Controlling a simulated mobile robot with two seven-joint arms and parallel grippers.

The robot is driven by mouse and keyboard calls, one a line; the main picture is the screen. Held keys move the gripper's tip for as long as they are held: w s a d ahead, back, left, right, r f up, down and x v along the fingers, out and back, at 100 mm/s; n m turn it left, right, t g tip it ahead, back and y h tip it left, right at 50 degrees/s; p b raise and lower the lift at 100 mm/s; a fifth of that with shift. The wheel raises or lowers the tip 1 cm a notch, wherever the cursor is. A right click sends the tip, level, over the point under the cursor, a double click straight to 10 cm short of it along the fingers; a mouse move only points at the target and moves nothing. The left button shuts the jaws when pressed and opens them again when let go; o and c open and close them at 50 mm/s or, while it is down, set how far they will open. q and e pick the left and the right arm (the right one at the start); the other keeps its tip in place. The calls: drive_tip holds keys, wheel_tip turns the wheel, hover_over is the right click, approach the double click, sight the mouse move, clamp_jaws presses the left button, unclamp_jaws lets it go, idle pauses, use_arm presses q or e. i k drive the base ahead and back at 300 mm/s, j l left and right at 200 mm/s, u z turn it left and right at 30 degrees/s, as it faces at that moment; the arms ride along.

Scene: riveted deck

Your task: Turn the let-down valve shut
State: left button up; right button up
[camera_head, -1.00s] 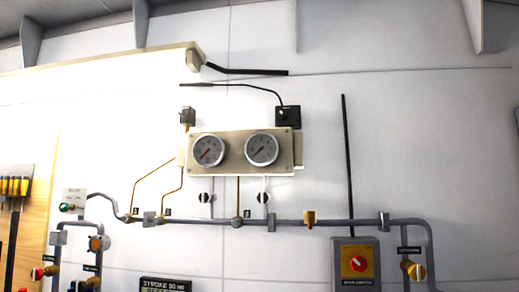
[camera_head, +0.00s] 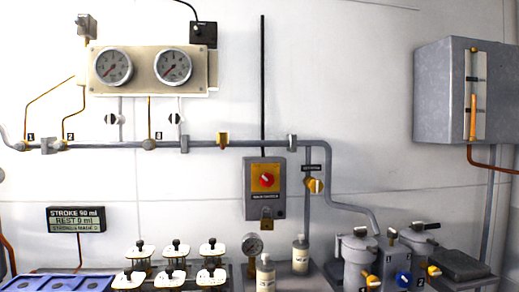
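A yellow-and-white valve knob (camera_head: 315,185) sits on a vertical grey pipe, right of the grey switch box. A small dark label (camera_head: 311,168) is just above it; its text is too small to read surely, so I cannot be certain this is the let-down valve. The knob appears tilted, but I cannot tell whether the valve is open or shut. Nothing touches it. Neither of my grippers shows in the head view.
A grey box (camera_head: 265,205) with a red knob hangs on the wall. Two gauges on a panel (camera_head: 196,83) are at upper left. Below stand bottles, canisters (camera_head: 357,262) with yellow handles, and several white-capped valves. A level-gauge cabinet (camera_head: 445,95) is at right.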

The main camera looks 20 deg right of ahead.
sight(316, 186)
drive_tip(key=z, duration=1.2)
drive_tip(key=i+j+z, duration=0.1)
drive_tip(key=i, duration=0.6)
drive_tip(key=i+j+z, duration=0.15)
drive_tip(key=i, duration=0.55)
